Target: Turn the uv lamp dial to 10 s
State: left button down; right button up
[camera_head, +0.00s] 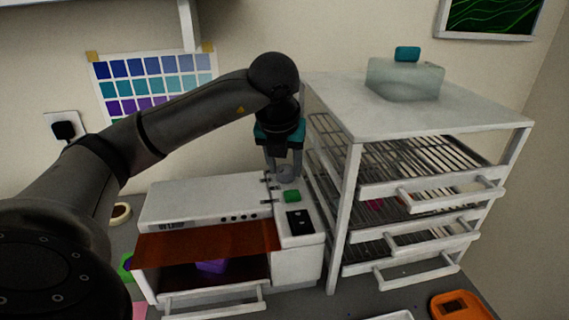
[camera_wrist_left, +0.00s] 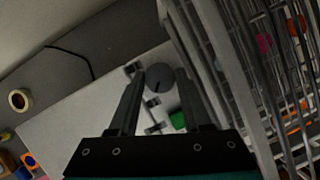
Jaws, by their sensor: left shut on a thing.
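The white UV lamp (camera_head: 205,198) stands on the bench with an orange-brown front shield and a purple piece inside. Its grey round dial (camera_head: 286,173) is on the top right, behind a green button (camera_head: 292,196). My left gripper (camera_head: 284,168) points down over the dial, with its fingers around it. In the left wrist view the dial (camera_wrist_left: 159,77) sits between the fingertips (camera_wrist_left: 160,75), and a dark pointer mark shows on it. The dial's scale is too small to read. My right gripper is not in view.
A white rack (camera_head: 349,190) with wire shelves stands close to the right of the lamp and my left gripper. A translucent box (camera_head: 404,80) sits on top of it. A tape roll (camera_head: 121,213) lies left of the lamp. An orange tray (camera_head: 460,306) is at the front right.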

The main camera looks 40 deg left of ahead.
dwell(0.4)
pick_arm(q)
jog(key=shift+c, duration=1.8)
grip_release()
jog(key=shift+r, duration=0.1)
jog(key=p+v, duration=0.5)
jog(key=v, duration=1)
